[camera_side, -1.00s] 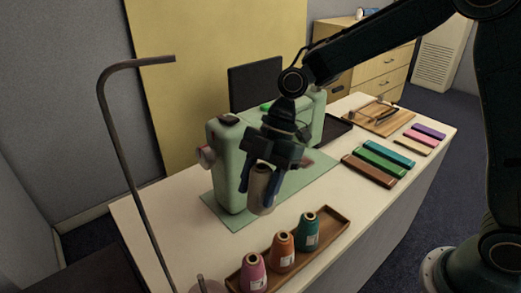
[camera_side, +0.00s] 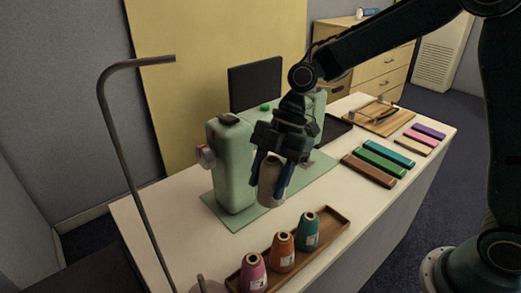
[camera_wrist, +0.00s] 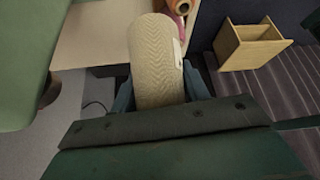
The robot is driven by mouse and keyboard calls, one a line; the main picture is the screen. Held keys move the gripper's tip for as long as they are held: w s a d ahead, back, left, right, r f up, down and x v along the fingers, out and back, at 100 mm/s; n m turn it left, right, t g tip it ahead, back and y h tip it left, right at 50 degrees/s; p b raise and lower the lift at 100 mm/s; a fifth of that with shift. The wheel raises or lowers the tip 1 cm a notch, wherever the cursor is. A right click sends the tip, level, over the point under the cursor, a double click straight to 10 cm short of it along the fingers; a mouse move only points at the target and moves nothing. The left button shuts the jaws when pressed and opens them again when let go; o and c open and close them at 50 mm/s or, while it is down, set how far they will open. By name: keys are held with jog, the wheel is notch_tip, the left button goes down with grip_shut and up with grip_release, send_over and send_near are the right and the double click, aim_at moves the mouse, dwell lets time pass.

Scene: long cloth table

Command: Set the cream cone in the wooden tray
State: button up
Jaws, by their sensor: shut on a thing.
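The cream cone (camera_side: 271,184) is upright between the fingers of my gripper (camera_side: 271,180). My gripper is shut on it and holds it above the table, in front of the green sewing machine. In the wrist view the cone (camera_wrist: 156,62) fills the space between the fingers, its woven thread and a white label showing. The wooden tray (camera_side: 335,222) is at the table's front, below and to the right of the cone. It holds a pink cone (camera_side: 254,273), an orange cone (camera_side: 281,253) and a teal cone (camera_side: 308,232) in a row. Bare tray floor shows at its far right end.
The green sewing machine (camera_side: 232,168) stands on a green mat (camera_side: 228,217) close behind my gripper. A curved metal stand (camera_side: 125,165) rises at the left. Folded fabrics (camera_side: 377,163) and a wooden board (camera_side: 388,121) lie to the right. Table between mat and tray is clear.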

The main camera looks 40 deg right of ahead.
jog(key=s+d+r, duration=0.1)
jog(key=s+d, duration=0.1)
jog(key=d, duration=0.6)
jog(key=s+d+r, duration=0.2)
jog(key=s+d, duration=0.1)
jog(key=d, duration=0.5)
jog(key=shift+s+r, duration=0.2)
jog(key=shift+r, duration=0.05)
jog(key=shift+f, duration=0.1)
notch_tip(320, 180, down, 16)
jog(key=shift+f, duration=0.15)
jog(key=shift+f, duration=1.75)
jog(key=shift+f, duration=0.1)
jog(key=o, duration=1.1)
jog(key=shift+c, duration=0.2)
